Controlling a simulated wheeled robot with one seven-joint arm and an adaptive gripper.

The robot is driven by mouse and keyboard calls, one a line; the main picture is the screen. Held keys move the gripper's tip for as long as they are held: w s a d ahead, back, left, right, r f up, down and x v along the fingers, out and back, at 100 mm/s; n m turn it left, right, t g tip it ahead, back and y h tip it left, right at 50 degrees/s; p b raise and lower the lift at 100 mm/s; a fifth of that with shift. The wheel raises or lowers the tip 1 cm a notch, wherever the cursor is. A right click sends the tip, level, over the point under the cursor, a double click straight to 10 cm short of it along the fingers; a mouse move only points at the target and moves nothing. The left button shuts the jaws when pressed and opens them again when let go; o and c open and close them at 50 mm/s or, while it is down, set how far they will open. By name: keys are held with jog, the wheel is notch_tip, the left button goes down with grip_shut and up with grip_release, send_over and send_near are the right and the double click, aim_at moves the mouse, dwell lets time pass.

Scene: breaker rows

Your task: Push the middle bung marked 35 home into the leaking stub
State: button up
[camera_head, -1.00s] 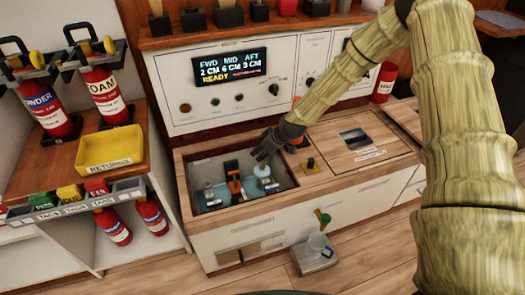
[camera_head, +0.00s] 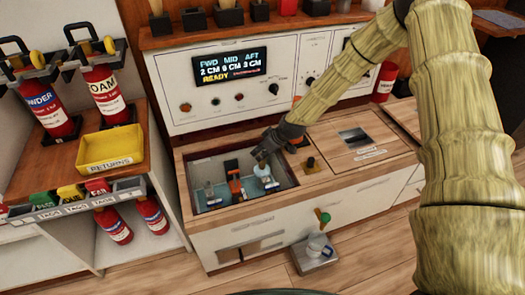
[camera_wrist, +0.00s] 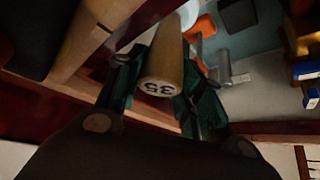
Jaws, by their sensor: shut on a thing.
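The pale wooden bung marked 35 (camera_wrist: 163,65) is between the green fingers of my gripper (camera_wrist: 160,78) in the wrist view, with its marked end facing the camera. My gripper is shut on it. In the head view my gripper (camera_head: 263,153) is over the right part of the open well (camera_head: 203,166) in the counter. A pale blue and white fitting (camera_head: 268,180) stands just below the gripper. Whether it is the leaking stub I cannot tell. The bung's far end, and whether it touches a stub, cannot be made out.
An orange and black fitting (camera_head: 234,184) stands beside the gripper in the well, with another pale fitting (camera_head: 211,193) further left. The display (camera_head: 230,66) shows FWD, MID and AFT depths. A yellow returns tray (camera_head: 110,150) is on the left shelf.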

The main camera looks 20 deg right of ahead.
jog(key=shift+f+b, duration=0.55)
jog(key=shift+f, duration=0.75)
jog(key=shift+r, duration=0.15)
jog(key=shift+d+r+p, duration=0.1)
jog(key=shift+r+p, duration=0.65)
jog(key=shift+r, duration=0.05)
jog(key=shift+r+p, duration=2.45)
jog(key=shift+r, duration=0.95)
